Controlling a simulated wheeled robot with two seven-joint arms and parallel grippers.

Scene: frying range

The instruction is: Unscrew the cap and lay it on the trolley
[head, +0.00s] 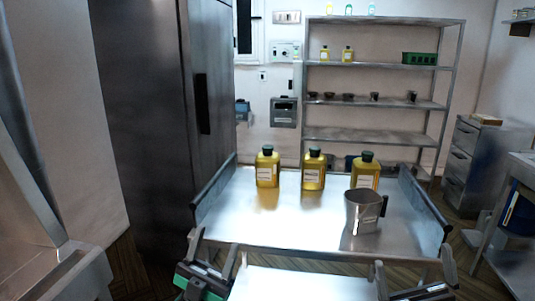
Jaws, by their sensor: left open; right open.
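Three yellow bottles with dark caps stand upright on the metal trolley (280,215): a left bottle (267,172), a middle bottle (313,175) and a right bottle (368,170). Each has its cap on top: the left cap (267,149), the middle cap (314,153) and the right cap (368,156). My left gripper (212,257) is open and empty at the near left of the trolley. My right gripper (413,277) is open and empty at the near right. Both are well apart from the bottles.
A metal jug (361,212) with a dark handle stands on the trolley, partly in front of the right bottle. Raised dark rails edge the trolley's sides. A shelf rack (380,105) stands behind, and a tall steel cabinet (150,110) at left. The trolley's left-front surface is clear.

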